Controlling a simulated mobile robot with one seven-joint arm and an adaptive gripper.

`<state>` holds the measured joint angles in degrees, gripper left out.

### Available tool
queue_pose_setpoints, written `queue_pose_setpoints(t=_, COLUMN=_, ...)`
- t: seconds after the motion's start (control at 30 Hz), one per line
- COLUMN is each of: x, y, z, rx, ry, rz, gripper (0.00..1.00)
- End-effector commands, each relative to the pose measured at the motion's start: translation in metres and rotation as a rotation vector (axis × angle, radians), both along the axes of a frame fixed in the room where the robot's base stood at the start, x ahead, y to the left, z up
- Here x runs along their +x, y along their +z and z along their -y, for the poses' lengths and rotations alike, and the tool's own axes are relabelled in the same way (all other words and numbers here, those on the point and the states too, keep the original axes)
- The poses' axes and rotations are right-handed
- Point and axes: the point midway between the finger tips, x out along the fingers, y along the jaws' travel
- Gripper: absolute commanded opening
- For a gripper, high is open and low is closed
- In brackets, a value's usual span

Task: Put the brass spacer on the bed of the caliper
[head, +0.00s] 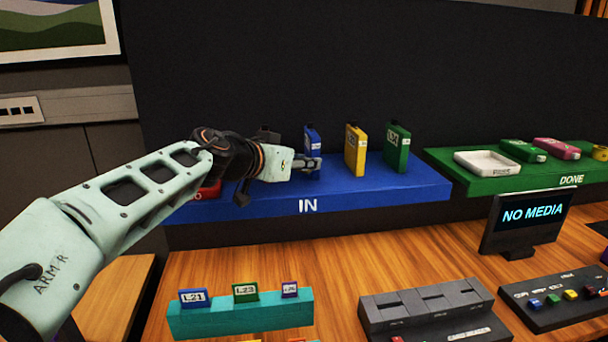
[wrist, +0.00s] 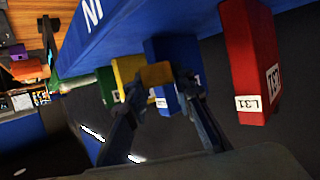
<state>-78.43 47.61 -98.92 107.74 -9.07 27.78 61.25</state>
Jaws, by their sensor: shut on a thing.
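A small brass-coloured block (wrist: 157,74), which looks like the brass spacer, sits between the fingertips of my gripper (wrist: 160,84) in the wrist view. The fingers are closed on its two sides. In the head view my gripper (head: 314,164) is over the blue IN shelf, at the blue cartridge, and the block cannot be made out there. The blue cartridge (wrist: 158,50) stands just behind the block in the wrist view; I cannot tell whether they touch. I cannot make out a caliper in either view.
On the IN shelf (head: 400,188) stand blue (head: 310,137), yellow (head: 355,150) and green (head: 396,147) cartridges, and a red one (head: 207,191) behind my arm. The green DONE shelf (head: 470,180) holds a white tray (head: 487,172). A teal rack (head: 240,318) and consoles stand on the wooden desk.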

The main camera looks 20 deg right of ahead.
Motion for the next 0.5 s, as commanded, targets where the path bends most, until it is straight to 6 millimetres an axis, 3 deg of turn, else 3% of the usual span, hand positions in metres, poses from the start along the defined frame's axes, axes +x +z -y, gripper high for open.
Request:
queue_pose_setpoints(t=0.23, x=0.001, y=-0.031, z=0.002, rx=-0.001, ry=-0.001, rz=-0.002, gripper=0.0)
queue_pose_setpoints(t=0.5, x=0.001, y=-0.034, z=0.001, rx=0.0, ry=0.0, rz=0.0, gripper=0.0)
